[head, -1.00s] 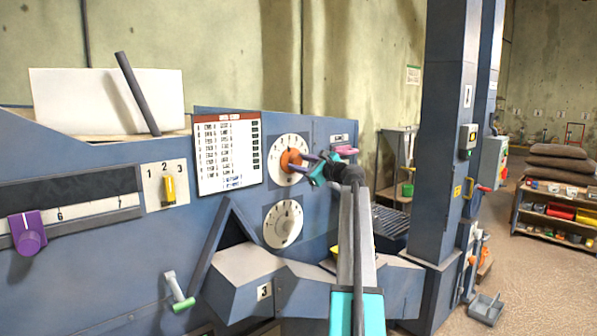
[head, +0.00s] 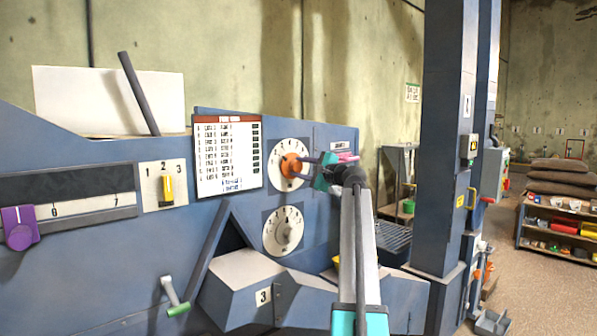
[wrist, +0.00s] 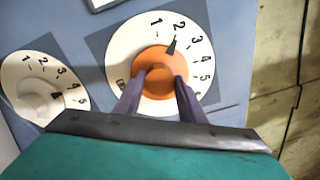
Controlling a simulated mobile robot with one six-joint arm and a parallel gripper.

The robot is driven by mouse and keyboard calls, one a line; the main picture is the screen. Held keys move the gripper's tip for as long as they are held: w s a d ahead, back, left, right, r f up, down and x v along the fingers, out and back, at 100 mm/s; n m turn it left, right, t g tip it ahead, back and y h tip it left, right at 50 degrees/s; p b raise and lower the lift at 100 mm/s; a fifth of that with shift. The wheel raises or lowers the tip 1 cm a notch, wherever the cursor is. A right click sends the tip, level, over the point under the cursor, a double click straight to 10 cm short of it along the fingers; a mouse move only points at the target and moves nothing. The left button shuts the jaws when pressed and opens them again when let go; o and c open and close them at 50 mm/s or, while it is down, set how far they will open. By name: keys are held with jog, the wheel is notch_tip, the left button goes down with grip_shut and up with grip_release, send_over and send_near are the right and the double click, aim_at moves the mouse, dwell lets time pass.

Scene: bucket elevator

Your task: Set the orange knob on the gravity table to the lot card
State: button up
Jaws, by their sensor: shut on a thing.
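The orange knob (head: 291,166) sits at the centre of a white numbered dial (head: 277,150) on the blue gravity table panel. In the wrist view the orange knob (wrist: 160,66) has its black pointer close to the 2. My gripper (head: 308,163) reaches it from the right, and its two fingers (wrist: 161,80) are shut on the knob. The lot card (head: 227,155), white with a red header, is on the panel left of the dial. Its printed rows are too small to read.
A second dial with a grey-white knob (head: 284,230) is below. A yellow switch (head: 167,188), a purple slider knob (head: 19,228) and a green-tipped lever (head: 177,299) are further left. A pink handle (head: 347,157) is close behind my gripper. A blue column (head: 448,130) stands right.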

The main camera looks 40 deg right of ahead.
jog(key=shift+w+r, duration=0.1)
jog(key=shift+r, duration=0.15)
jog(key=o, duration=1)
jog(key=shift+w+f, duration=0.1)
jog(key=shift+o, duration=0.2)
jog(key=shift+f, duration=0.1)
jog(key=s+a+b, duration=0.1)
jog(key=s+b, duration=0.1)
jog(key=s, duration=1.2)
